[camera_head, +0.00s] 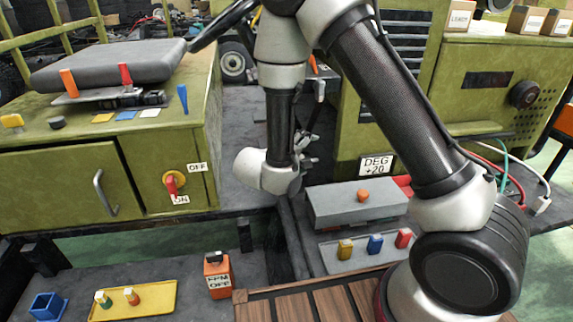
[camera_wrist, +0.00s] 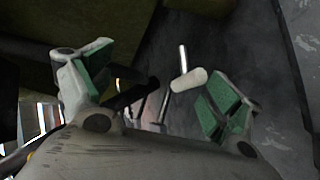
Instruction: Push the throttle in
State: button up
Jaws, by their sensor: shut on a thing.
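My gripper (camera_head: 303,150) is low in the gap between the two green cabinets, pointing away from the head camera. In the wrist view, its green-padded fingers (camera_wrist: 160,92) are set apart around a pale handle (camera_wrist: 188,80) on a thin metal rod, likely the throttle. The handle lies closer to the right finger. The gripper is shut on it, though the exact contact is hard to see. In the head view a grey-ended lever (camera_head: 320,88) stands just above my gripper, and I cannot tell whether it is the same part. No throttle label shows.
The left cabinet (camera_head: 70,180) has a red ON/OFF switch (camera_head: 173,184) and a grey seat (camera_head: 110,65). A "DEG +20" sign (camera_head: 376,166) and a grey box (camera_head: 358,202) are right of my gripper. An orange "RPM OFF" box (camera_head: 217,275) and yellow tray (camera_head: 135,300) are at the front left.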

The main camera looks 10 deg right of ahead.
jog(key=shift+s+a+r, duration=0.3)
jog(key=shift+s+r, duration=0.05)
jog(key=shift+r, duration=0.1)
jog(key=c, duration=0.3)
jog(key=shift+s+a+f, duration=0.1)
jog(key=shift+s+a, duration=0.05)
jog(key=shift+a, duration=0.05)
jog(key=c, duration=0.4)
jog(key=shift+s+a+r, duration=0.2)
jog(key=shift+s+a, duration=0.9)
jog(key=shift+s, duration=0.1)
jog(key=shift+s+a+r, duration=0.15)
jog(key=shift+s+a, duration=0.95)
jog(key=shift+s, duration=0.05)
jog(key=shift+s+a+r, duration=0.2)
jog(key=shift+s+a, duration=0.9)
jog(key=shift+s, duration=0.1)
